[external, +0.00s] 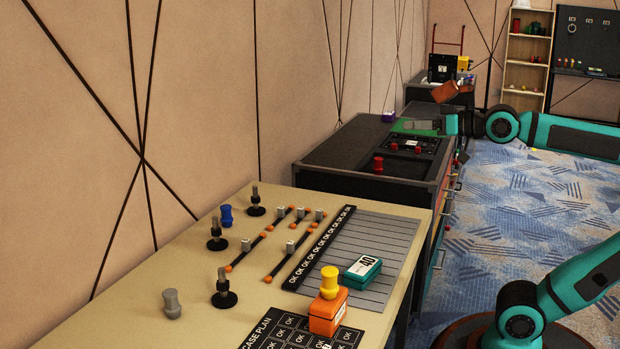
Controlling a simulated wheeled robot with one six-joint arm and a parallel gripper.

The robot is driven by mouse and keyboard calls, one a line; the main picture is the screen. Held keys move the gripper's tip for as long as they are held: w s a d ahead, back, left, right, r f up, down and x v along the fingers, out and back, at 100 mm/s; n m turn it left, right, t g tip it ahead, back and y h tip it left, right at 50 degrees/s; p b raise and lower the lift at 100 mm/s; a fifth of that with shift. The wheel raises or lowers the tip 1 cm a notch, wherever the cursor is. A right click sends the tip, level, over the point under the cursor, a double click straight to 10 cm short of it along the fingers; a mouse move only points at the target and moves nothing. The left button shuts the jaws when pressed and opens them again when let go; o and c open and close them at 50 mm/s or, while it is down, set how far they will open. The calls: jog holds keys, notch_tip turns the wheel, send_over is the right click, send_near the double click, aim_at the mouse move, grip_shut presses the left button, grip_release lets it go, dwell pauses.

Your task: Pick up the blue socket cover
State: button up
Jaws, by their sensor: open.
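The blue socket cover (226,215) stands upright on the beige table, near its wall-side edge, beside a black-based post. My gripper (424,126) is well away from it, over the dark bench behind the table. It points left and is empty as far as I can see; its fingers are small in this view and their gap is hard to make out.
A grey cover (172,303) and a yellow cover (330,282) on an orange block (328,312) stand on the table (150,285). Several black-based posts (217,235) stand near the blue cover. A teal box (362,269) lies on the striped sheet (365,235).

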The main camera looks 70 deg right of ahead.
jog(key=w+r+m+g, duration=0.1)
jog(key=w+m+g, duration=0.45)
jog(key=w, duration=0.85)
jog(key=m+g+y, duration=0.3)
jog(key=m+g, duration=0.5)
jog(key=m, duration=1.3)
send_over(227, 206)
jog(key=s+d, duration=0.4)
notch_tip(227, 206, down, 20)
jog(key=shift+t, duration=0.25)
jog(key=x, duration=1.1)
jog(key=shift+w+a+f, duration=0.1)
jog(key=shift+a+f, duration=0.1)
jog(key=shift+f, duration=0.15)
jog(key=shift+x, duration=2.65)
jog(key=shift+a, duration=0.15)
jog(key=c, duration=1)
